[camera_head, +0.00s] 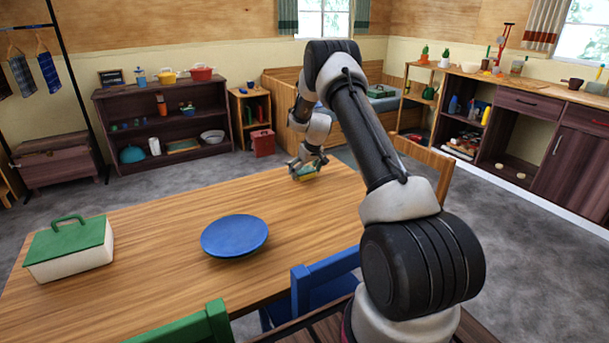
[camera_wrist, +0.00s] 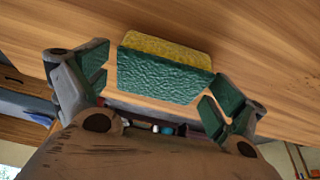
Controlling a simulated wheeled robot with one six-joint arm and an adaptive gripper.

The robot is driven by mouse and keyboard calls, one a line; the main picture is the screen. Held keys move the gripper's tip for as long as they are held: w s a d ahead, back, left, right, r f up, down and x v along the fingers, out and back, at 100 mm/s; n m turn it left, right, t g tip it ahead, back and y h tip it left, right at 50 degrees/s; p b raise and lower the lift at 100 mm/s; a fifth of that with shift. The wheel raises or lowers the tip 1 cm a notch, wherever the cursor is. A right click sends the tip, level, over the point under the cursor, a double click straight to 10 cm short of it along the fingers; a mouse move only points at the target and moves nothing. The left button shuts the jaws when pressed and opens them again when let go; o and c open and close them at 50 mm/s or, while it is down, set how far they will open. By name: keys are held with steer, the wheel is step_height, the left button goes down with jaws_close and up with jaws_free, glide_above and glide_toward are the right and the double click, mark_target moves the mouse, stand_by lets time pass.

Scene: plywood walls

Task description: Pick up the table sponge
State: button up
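The table sponge (camera_wrist: 165,72), with a yellow layer and a dark green rough layer, is on the wooden table (camera_head: 165,225). In the head view the sponge (camera_head: 308,174) shows only in part, near the table's far edge, partly hidden by my gripper (camera_head: 305,168). In the wrist view my gripper (camera_wrist: 160,88) is open, with one green-padded finger on each side of the sponge. A gap shows between the left finger and the sponge. The right finger is close to the sponge's right end; I cannot tell if it touches.
A blue plate (camera_head: 235,235) and a white box with a green lid (camera_head: 72,250) stand on the table. A blue chair (camera_head: 325,283), a green chair (camera_head: 190,328) and a wooden chair (camera_head: 425,160) stand around it. Bare tabletop lies between plate and sponge.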

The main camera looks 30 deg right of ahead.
mark_target(304, 169)
steer(key=c, duration=0.6)
steer(key=shift+o, duration=0.2)
step_height(304, 169, up, 10)
